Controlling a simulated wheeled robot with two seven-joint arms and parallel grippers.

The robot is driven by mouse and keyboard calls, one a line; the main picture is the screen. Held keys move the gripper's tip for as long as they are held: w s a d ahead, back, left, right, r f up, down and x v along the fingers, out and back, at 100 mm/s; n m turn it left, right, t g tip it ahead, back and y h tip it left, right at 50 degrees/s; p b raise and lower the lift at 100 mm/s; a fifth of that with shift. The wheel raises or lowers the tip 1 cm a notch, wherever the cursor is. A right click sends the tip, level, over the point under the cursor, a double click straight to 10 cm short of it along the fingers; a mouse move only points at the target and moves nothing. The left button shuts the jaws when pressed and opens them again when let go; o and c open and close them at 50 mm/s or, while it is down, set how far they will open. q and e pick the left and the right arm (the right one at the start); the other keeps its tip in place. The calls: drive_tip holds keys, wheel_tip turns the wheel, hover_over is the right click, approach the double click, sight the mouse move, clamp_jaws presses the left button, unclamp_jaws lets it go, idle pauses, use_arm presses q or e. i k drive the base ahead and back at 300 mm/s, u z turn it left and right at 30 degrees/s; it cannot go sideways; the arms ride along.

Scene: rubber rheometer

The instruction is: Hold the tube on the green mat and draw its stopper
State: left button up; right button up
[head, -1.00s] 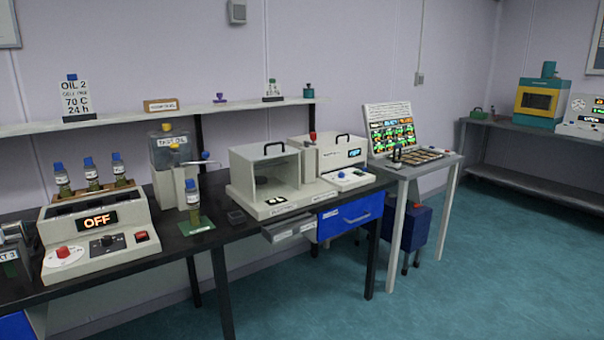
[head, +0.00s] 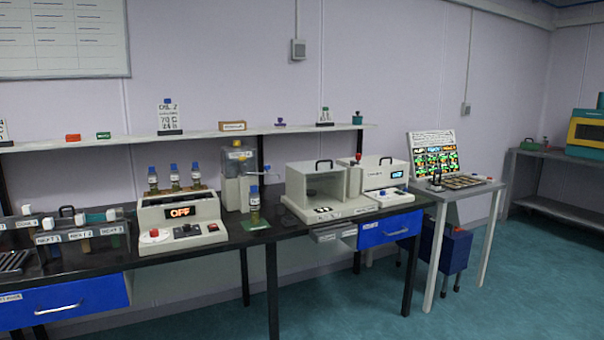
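A tube (head: 254,210) with a blue stopper (head: 254,189) stands upright on the small green mat (head: 256,225), on the black bench. The stopper sits in the tube's top. The mat lies between the heater block with the OFF display and the open-fronted white box. Neither of my grippers shows in the head view.
The heater block (head: 181,221) holds several blue-capped tubes (head: 174,177) at its back. A grey tank (head: 237,178) stands behind the mat. The white open-fronted box (head: 322,187) is to its right. A blue drawer (head: 389,230) is under the bench, and the teal floor (head: 345,305) in front is clear.

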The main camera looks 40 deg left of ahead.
sight(254, 189)
drive_tip(key=i, duration=2)
drive_tip(key=u, duration=1.35)
drive_tip(key=i, duration=1)
drive_tip(key=u, duration=1.15)
